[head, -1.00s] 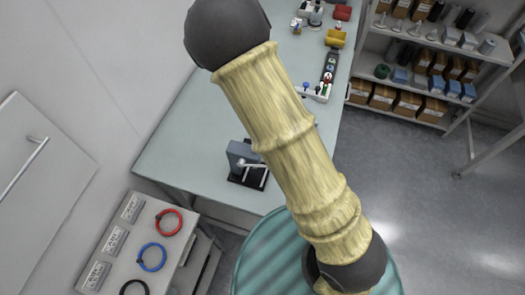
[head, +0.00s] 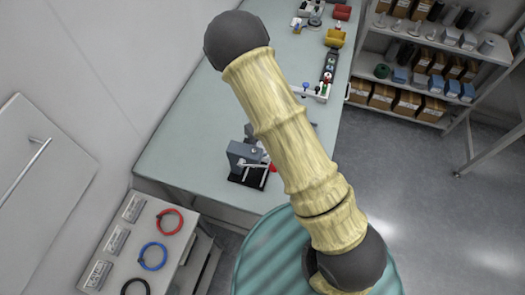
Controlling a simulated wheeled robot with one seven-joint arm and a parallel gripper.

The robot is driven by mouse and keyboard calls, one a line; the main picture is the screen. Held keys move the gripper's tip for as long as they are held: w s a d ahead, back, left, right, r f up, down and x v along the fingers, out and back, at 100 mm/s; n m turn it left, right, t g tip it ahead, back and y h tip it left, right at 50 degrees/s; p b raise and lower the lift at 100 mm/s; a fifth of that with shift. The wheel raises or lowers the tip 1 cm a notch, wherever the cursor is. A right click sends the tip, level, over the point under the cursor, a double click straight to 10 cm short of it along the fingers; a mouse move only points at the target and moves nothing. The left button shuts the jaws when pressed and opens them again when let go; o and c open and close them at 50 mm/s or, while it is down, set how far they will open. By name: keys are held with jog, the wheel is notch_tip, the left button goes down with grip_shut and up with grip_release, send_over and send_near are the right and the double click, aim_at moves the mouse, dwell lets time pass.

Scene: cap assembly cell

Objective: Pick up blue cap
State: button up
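A small blue piece (head: 305,86) stands at the left end of a white holder on the table, left of a green one; it may be the blue cap, but it is too small to be sure. My arm, in a yellowish cover with dark joints, crosses the middle of the head view. My gripper is not visible, so I cannot tell its state or where it is relative to the blue piece.
A grey press-like device (head: 245,160) stands on the green table (head: 190,130). A yellow bin (head: 335,38) and a red bin (head: 342,12) are at the back. A side bench holds a red ring (head: 169,222) and a blue ring (head: 152,256). Shelves (head: 420,115) stand at right.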

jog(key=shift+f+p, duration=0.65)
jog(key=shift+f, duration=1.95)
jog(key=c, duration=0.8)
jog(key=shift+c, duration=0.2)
